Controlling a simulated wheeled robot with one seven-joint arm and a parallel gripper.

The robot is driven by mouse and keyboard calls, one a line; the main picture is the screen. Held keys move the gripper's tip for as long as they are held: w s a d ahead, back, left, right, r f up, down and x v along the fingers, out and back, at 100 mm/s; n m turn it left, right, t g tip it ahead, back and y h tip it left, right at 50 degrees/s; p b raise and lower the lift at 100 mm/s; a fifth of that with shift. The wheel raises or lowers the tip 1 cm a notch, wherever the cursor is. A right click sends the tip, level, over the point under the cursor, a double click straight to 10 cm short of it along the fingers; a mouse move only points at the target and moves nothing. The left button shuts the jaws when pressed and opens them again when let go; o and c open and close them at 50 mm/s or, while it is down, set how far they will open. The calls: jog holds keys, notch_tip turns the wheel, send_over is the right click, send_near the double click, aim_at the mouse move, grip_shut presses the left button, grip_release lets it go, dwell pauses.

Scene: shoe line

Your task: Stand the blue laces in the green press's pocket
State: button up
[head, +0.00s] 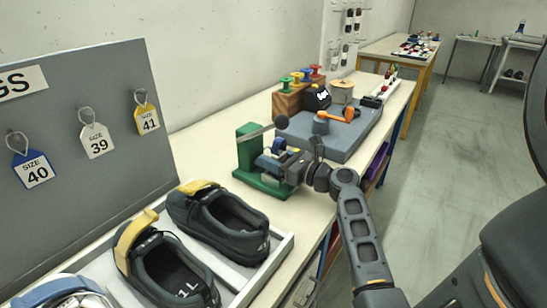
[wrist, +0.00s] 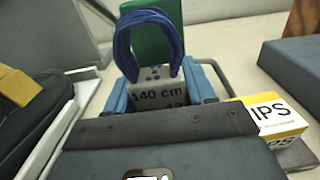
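The blue laces (wrist: 150,28) form an upright loop above a grey card band (wrist: 158,92) marked "140 cm". My gripper (wrist: 160,78) has its blue fingers on both sides of the band and looks shut on it. The green press (head: 263,180) stands on the bench in the head view, with a flat base and a tall upright at the left. Its upright (wrist: 160,18) shows behind the laces in the wrist view. My gripper (head: 275,162) is over the press base in the head view. The pocket is hidden, so I cannot tell whether the laces are inside it.
A yellow and white box (wrist: 272,118) marked "IPS" stands right of my gripper in the wrist view. Dark shoes (head: 222,222) sit in a white tray (head: 270,265) nearer me. A grey platform (head: 350,140) with an orange-handled tool (head: 342,117) lies beyond the press.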

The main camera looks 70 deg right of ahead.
jog(key=o, duration=0.5)
jog(key=shift+o, duration=0.2)
jog(key=v, duration=0.7)
jog(key=shift+s+a+b, duration=0.1)
jog(key=shift+s+b, duration=0.2)
jog(key=shift+s, duration=0.1)
